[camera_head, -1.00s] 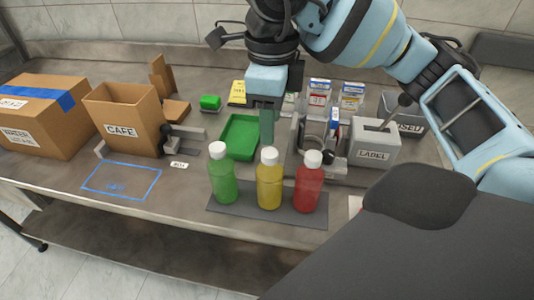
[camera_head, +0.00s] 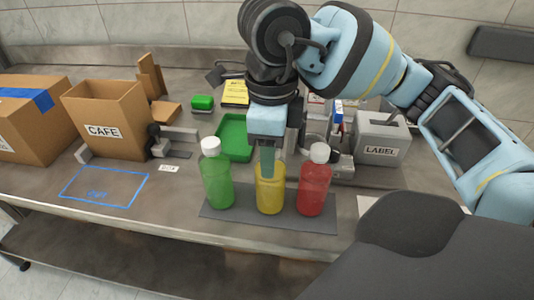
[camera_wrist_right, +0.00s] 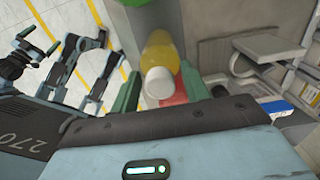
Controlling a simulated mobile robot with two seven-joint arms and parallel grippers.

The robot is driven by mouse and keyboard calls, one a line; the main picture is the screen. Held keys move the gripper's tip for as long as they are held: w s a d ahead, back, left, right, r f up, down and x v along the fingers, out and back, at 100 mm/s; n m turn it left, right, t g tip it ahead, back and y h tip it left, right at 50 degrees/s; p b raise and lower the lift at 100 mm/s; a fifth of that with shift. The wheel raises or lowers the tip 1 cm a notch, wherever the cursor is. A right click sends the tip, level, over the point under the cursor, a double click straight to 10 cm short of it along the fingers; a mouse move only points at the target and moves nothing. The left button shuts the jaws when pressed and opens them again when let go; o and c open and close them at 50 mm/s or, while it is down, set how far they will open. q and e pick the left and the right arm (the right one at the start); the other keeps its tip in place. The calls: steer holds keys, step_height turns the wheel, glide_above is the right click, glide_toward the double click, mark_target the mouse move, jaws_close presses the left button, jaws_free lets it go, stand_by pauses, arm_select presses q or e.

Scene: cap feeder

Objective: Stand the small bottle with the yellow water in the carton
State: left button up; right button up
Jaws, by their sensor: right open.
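The small bottle with yellow water (camera_head: 270,196) stands upright on a dark mat, between a green bottle (camera_head: 217,183) and a red bottle (camera_head: 314,187). My right gripper (camera_head: 268,162) points down over it and hides its cap in the head view. In the right wrist view the yellow bottle (camera_wrist_right: 160,55) and its white cap lie between the two green fingers of my open right gripper (camera_wrist_right: 160,90). Whether the fingers touch it cannot be told. The open carton (camera_head: 110,106) marked CAFE stands at the left. Its inside bottom is hidden. My left gripper is not seen in the head view.
The dark mat (camera_head: 240,217) lies at the table's front edge. A blue outlined rectangle (camera_head: 103,187) left of it is empty. A green tray (camera_head: 233,138), a grey LABEL box (camera_head: 381,140) and a taped brown box (camera_head: 28,140) stand around.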

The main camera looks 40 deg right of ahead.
steer(key=c, duration=0.4)
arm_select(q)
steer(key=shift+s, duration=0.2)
arm_select(e)
steer(key=shift+c, duration=0.5)
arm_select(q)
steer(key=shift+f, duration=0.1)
arm_select(e)
steer(key=shift+r+p, duration=0.4)
steer(key=c, duration=0.4)
steer(key=shift+r, duration=0.4)
jaws_close()
steer(key=shift+r+p, duration=2.25)
steer(key=shift+r, duration=0.5)
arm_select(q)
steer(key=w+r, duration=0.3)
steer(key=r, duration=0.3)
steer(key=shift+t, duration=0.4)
